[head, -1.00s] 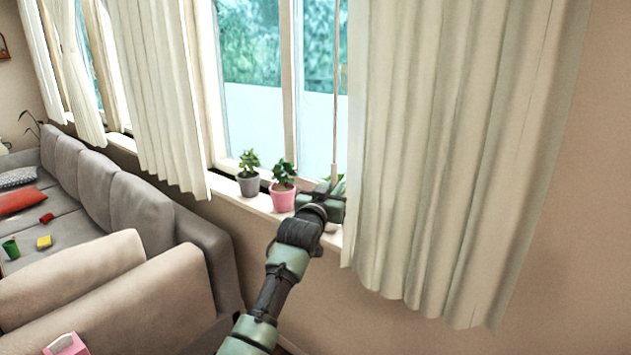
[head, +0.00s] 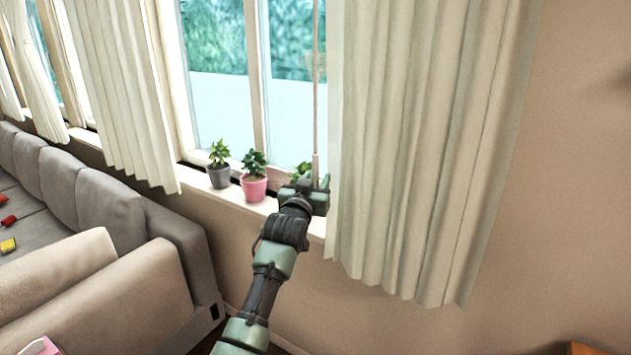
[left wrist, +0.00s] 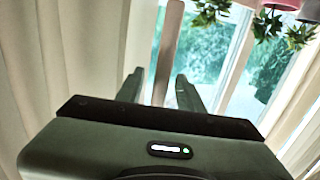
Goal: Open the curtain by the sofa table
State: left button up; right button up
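A pale cream curtain (head: 430,150) hangs at the right of the window in the head view. A thin upright rod (head: 316,100) hangs by its left edge, with a thicker lower end. My left gripper (head: 319,186) is at the bottom of this rod, above the windowsill. In the left wrist view, the two fingers (left wrist: 158,90) stand apart. The brownish rod (left wrist: 167,55) shows between them, with gaps on both sides, so no firm hold is visible. A second cream curtain (head: 115,90) hangs left of the window. My right gripper is not in view.
A grey potted plant (head: 219,173) and a pink potted plant (head: 254,186) stand on the sill (head: 232,194), left of my gripper. Another plant (head: 300,171) is partly hidden behind it. A grey sofa (head: 100,215) and an armrest (head: 110,290) fill the lower left.

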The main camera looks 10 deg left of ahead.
pick_arm(q)
jog(key=shift+s+f, duration=0.1)
jog(key=shift+s, duration=0.25)
jog(key=s+b, duration=0.2)
jog(key=s, duration=0.5)
jog(key=shift+a, duration=0.3)
jog(key=shift+s, duration=0.1)
